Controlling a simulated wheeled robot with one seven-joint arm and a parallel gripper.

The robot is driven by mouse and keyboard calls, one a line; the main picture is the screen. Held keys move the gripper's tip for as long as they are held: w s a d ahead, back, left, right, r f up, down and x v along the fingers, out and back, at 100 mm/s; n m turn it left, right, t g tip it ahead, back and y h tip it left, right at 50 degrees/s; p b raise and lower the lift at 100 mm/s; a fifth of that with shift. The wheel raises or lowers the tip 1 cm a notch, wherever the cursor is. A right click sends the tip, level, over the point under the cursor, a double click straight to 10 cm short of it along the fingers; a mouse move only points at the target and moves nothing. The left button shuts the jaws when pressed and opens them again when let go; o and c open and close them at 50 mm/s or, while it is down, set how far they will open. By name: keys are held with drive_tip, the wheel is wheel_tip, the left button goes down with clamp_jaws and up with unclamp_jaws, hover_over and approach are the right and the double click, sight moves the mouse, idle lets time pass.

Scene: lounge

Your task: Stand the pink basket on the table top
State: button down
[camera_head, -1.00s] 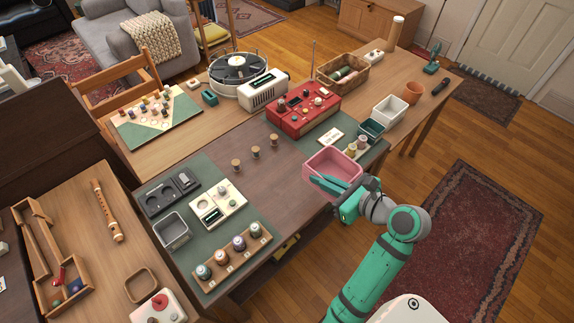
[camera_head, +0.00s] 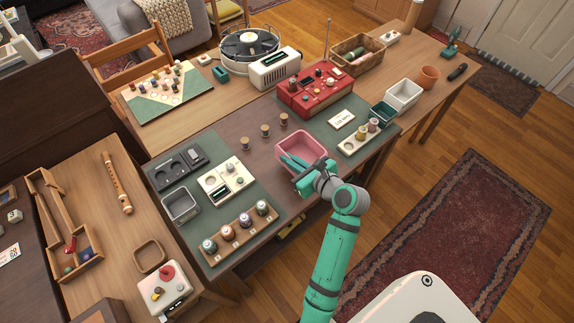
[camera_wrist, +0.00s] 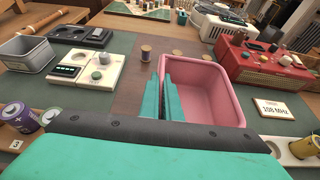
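The pink basket (camera_head: 303,145) is upright and empty over the front part of the dark table top (camera_head: 258,165). It also shows in the wrist view (camera_wrist: 212,85), right of centre. My gripper (camera_head: 291,162) is at its left side. In the wrist view the two teal fingers (camera_wrist: 168,88) are close together with the basket's left wall pinched between them. I cannot tell whether the basket's bottom touches the table or hangs slightly above it.
Several thread spools (camera_head: 265,130) stand behind the basket. A white card (camera_head: 341,121) and a red radio (camera_head: 314,92) are to its right. Bare wood lies between.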

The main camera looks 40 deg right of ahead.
drive_tip(key=shift+w+a+f, duration=0.15)
drive_tip(key=shift+f, duration=0.1)
drive_tip(key=shift+w+a+f, duration=0.1)
drive_tip(key=shift+w+f, duration=0.1)
drive_tip(key=shift+f, duration=1.6)
drive_tip(key=shift+f, duration=0.15)
drive_tip(key=c, duration=2)
unclamp_jaws()
drive_tip(key=shift+s+r, duration=0.15)
drive_tip(key=shift+r, duration=0.1)
drive_tip(key=v, duration=1.1)
drive_tip(key=shift+s, duration=0.35)
